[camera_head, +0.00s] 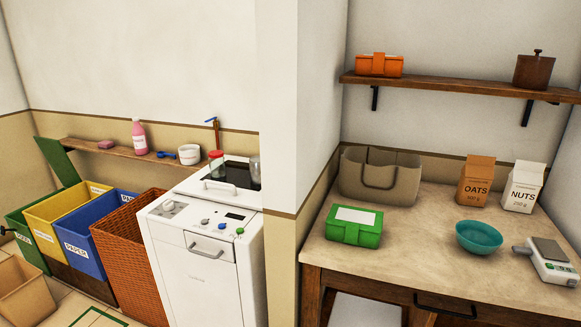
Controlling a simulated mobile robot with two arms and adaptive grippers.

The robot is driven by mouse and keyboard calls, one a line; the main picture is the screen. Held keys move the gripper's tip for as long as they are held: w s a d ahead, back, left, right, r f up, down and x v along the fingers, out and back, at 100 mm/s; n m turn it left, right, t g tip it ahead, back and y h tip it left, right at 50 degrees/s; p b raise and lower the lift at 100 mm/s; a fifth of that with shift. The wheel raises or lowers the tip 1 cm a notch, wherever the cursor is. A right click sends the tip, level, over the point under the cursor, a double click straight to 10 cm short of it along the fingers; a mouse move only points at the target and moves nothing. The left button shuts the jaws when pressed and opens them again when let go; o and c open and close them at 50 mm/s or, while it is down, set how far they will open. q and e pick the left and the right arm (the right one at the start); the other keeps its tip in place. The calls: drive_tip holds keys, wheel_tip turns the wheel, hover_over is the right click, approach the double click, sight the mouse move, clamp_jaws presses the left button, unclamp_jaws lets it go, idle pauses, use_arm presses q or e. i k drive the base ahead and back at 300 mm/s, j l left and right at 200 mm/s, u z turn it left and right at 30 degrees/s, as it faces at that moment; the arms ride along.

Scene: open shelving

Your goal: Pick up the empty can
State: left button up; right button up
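I see nothing that I can clearly identify as the empty can. A greyish cylindrical container (254,169) stands at the back right of the white appliance's top, beside the wall corner; I cannot tell whether it is a can or a glass jar. A jar with a red lid (216,164) stands at the left on the same top. Neither of my grippers is clearly in view.
The white appliance (198,275) stands between a wicker basket (128,262) and the wall corner. Blue (92,240), yellow (52,222) and green bins are left. The right counter (425,245) holds a green box (354,226), bowl (478,237), scale (547,262) and cartons.

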sight(254, 162)
drive_tip(key=k+j, duration=0.1)
drive_tip(key=j, duration=0.7)
drive_tip(key=k+j, duration=0.15)
drive_tip(key=j, duration=0.2)
drive_tip(key=i+j+z, duration=0.4)
drive_tip(key=i, duration=0.25)
drive_tip(key=i+j+z, duration=0.4)
drive_tip(key=i+j, duration=0.2)
